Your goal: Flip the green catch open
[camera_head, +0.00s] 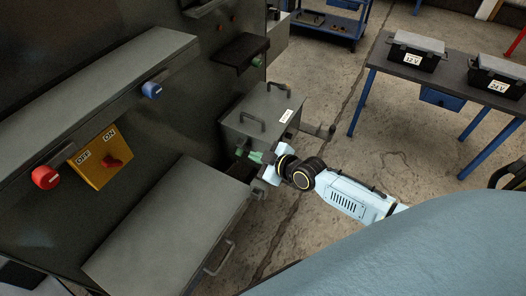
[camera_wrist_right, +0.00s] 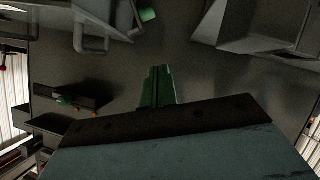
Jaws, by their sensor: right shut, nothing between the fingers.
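A small green piece (camera_head: 240,151), which looks like the green catch, sits low by the dark panel, just left of my right gripper's tips. In the right wrist view, a green piece (camera_wrist_right: 148,14) shows at the top edge, beyond the fingertips; whether it is up or down is hard to tell. My right gripper (camera_head: 253,156) has its green fingers pointed left at the panel. They are closed together with nothing between them in the right wrist view (camera_wrist_right: 160,72). A gap shows between tips and green piece in the wrist view. My left gripper is out of view.
A grey box with handles (camera_head: 262,112) stands just behind my right gripper. A grey sloping cover (camera_head: 165,235) is in front of it. The panel carries a yellow OFF/ON switch (camera_head: 101,157), a red knob (camera_head: 45,177) and a blue knob (camera_head: 152,90).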

